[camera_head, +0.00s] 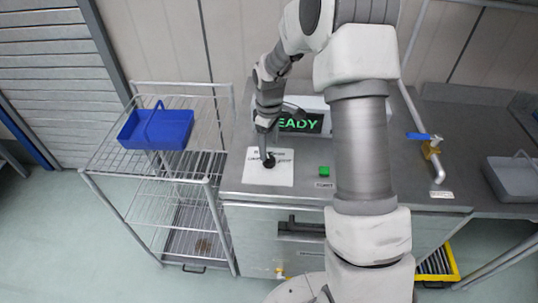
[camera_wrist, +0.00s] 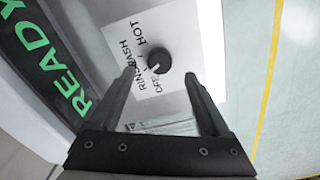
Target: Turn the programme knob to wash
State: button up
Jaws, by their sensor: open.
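The black round programme knob (camera_head: 269,161) sits on a white label plate (camera_head: 283,171) on the steel machine top. In the wrist view the knob (camera_wrist: 157,60) lies between and just beyond my fingertips, with words around it that read like RINSE, WASH, HOT and OFF. The knob's pointer is too small to read surely. My gripper (camera_head: 264,142) is over the knob, pointing down. In the wrist view my gripper (camera_wrist: 160,75) is open, with one finger on each side of the knob; I cannot tell whether either touches it.
A display (camera_head: 299,122) reads READY in green behind the knob. A green button (camera_head: 324,171) is to its right. A wire rack (camera_head: 105,165) with a blue basket (camera_head: 157,128) stands left. A pipe with a blue-handled valve (camera_head: 424,137) and a grey tray (camera_head: 515,178) are right.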

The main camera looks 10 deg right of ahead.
aim_at(269, 159)
notch_tip(269, 159, down, 5)
jog(key=shift+f, duration=0.1)
dwell(0.3)
grip_shut()
